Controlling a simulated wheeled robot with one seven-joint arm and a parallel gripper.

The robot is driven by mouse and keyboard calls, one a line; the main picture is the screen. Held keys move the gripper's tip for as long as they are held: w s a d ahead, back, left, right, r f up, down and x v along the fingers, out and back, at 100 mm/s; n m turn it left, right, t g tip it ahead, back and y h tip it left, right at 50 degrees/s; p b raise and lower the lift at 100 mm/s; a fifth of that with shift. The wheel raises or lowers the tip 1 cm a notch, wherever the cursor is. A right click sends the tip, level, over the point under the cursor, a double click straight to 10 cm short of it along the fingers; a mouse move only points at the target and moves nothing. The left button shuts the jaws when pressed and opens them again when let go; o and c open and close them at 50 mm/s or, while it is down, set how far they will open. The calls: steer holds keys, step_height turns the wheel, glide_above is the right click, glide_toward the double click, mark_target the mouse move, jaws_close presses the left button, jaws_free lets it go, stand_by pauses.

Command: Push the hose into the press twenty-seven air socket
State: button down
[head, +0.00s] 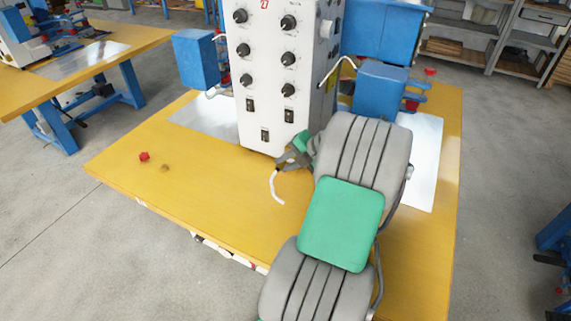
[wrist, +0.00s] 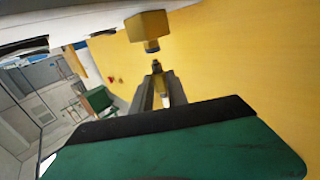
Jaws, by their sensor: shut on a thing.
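The press with the red number 27 (head: 264,70) is a white upright box with black knobs, standing on the yellow table. My gripper (head: 284,163) is low beside the bottom of its front panel. It is shut on a white hose (head: 276,188), whose loose length curves down over the table. In the wrist view my gripper (wrist: 157,78) has a little of the hose (wrist: 165,100) showing between the fingers. A brass socket with a dark bluish ring (wrist: 151,28) sits just beyond the fingertips, lined up closely with them. A small gap shows between. The socket is hidden in the head view.
The yellow table (head: 215,215) is mostly clear at front left. A small red piece (head: 144,156) and a tan piece (head: 165,167) lie there. Blue housings (head: 196,58) flank the press, with metal plates below. Another yellow table (head: 110,45) stands at left.

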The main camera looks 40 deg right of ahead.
steer(key=shift+w+d+b, duration=0.1)
steer(key=shift+d+b, duration=0.2)
steer(key=shift+b, duration=0.55)
stand_by(1.1)
steer(key=shift+w+d, duration=0.1)
steer(key=shift+d, duration=0.35)
stand_by(0.5)
steer(key=c, duration=1.2)
jaws_free()
steer(key=shift+r, duration=0.1)
